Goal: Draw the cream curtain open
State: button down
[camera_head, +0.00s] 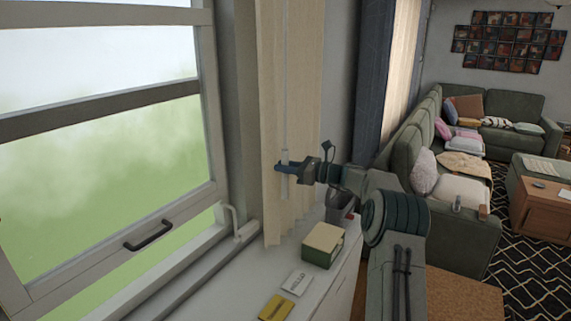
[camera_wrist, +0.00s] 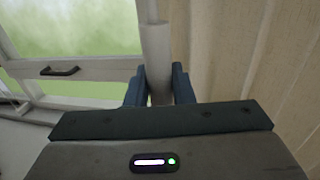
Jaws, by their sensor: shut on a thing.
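The cream curtain (camera_head: 300,70) hangs in narrow vertical folds at the right side of the window, over the end of the white cabinet. It also fills the right of the wrist view (camera_wrist: 235,60). A pale upright rod (camera_head: 285,120) hangs in front of the curtain. My gripper (camera_head: 284,167) is shut on this rod. In the wrist view the rod (camera_wrist: 157,50) stands between my two blue fingers, with the curtain just to its right. The rod's top end is out of the wrist view.
The window (camera_head: 100,140) with its dark handle (camera_head: 148,235) is on the left, uncovered. A green and cream box (camera_head: 323,244), cards (camera_head: 296,282) and a grey container (camera_head: 341,205) stand on the white cabinet top (camera_head: 235,285). A green sofa (camera_head: 470,235) is at right.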

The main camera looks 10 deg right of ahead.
jog(key=shift+w+d+r, duration=0.1)
jog(key=shift+d+r, duration=0.05)
jog(key=shift+r, duration=0.05)
jog(key=c, duration=1.4)
grip_release()
jog(key=shift+c, duration=0.2)
jog(key=shift+o, duration=0.7)
jog(key=shift+w+d+f, duration=0.15)
jog(key=shift+w, duration=0.05)
jog(key=shift+s, duration=0.1)
jog(key=b+v, duration=0.4)
jog(key=v, duration=0.9)
jog(key=shift+s+d, duration=0.2)
jog(key=shift+d, duration=0.1)
